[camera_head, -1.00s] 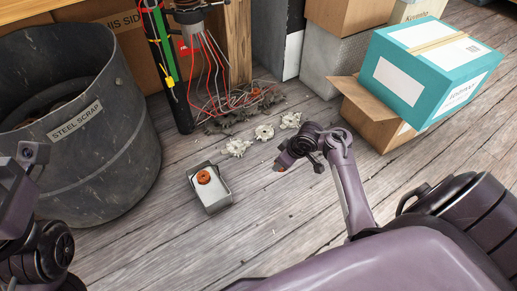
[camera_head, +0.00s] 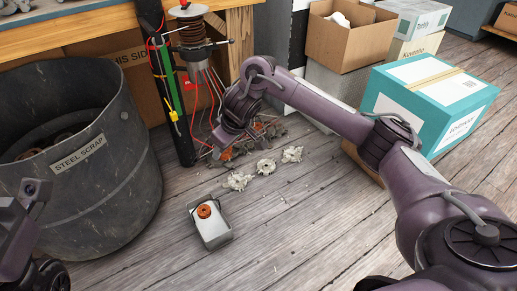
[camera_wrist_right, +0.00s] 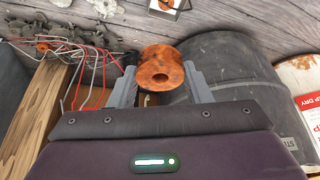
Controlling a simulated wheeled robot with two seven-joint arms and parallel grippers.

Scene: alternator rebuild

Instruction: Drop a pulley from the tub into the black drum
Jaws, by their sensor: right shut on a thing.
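My right gripper (camera_head: 224,154) is shut on a rusty orange pulley (camera_wrist_right: 161,69), which shows between its fingers in the right wrist view. In the head view the gripper is over the scrap pieces, right of the drum and apart from it. The black drum (camera_head: 140,175), labelled STEEL SCRAP, is open-topped with dark and brownish scrap inside. My left gripper (camera_head: 22,215) is cut off at the left edge, fingers unclear.
Red and white wires hang from a coil unit (camera_head: 196,45) beside a black post (camera_head: 170,100). A teal box (camera_head: 430,105) stands at the right. The floor right of the tub is clear.

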